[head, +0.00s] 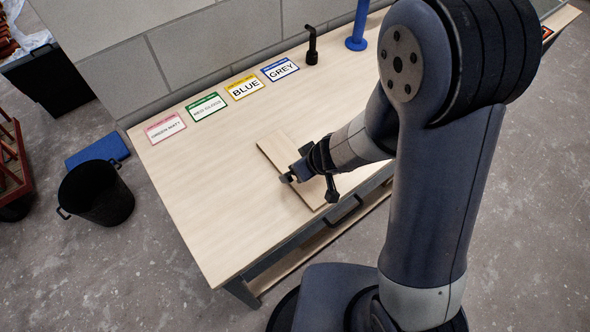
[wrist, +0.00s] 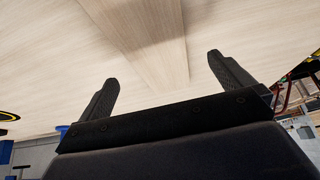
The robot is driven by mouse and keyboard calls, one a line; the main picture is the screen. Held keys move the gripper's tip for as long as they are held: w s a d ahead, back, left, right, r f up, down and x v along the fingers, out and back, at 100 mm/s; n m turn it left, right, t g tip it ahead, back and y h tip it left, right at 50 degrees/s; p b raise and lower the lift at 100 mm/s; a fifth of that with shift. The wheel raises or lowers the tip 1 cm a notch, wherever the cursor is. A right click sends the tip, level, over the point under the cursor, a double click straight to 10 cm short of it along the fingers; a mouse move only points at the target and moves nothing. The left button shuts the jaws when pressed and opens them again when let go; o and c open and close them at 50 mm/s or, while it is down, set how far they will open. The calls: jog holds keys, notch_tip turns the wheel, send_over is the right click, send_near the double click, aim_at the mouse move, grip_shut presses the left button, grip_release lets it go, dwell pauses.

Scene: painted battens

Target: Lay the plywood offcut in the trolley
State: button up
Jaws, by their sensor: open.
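The plywood offcut (head: 273,149) is a pale, flat board lying on the wooden workbench, partly hidden under my gripper in the head view. In the wrist view the offcut (wrist: 150,45) runs away from between the two black fingers. My gripper (head: 309,186) is over the near part of the offcut, fingers apart and holding nothing. The open fingers also show in the wrist view (wrist: 168,82). Whether they touch the board I cannot tell. A red-framed trolley (head: 14,165), cut off by the picture, stands on the floor at the far left.
The workbench (head: 190,190) is clear left of the offcut. Label cards, including BLUE (head: 244,87) and GREY (head: 279,69), lie along its back by the block wall. A black post (head: 311,47) and blue stand (head: 357,35) are behind. A black bucket (head: 97,193) and blue slab (head: 98,150) are on the floor.

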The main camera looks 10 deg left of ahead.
jog(key=shift+w+b+x, duration=0.2)
jog(key=shift+b+x, duration=1.25)
jog(key=shift+x, duration=1.35)
jog(key=shift+r, duration=0.1)
jog(key=c, duration=1.3)
jog(key=shift+o, duration=0.2)
jog(key=shift+r, duration=0.1)
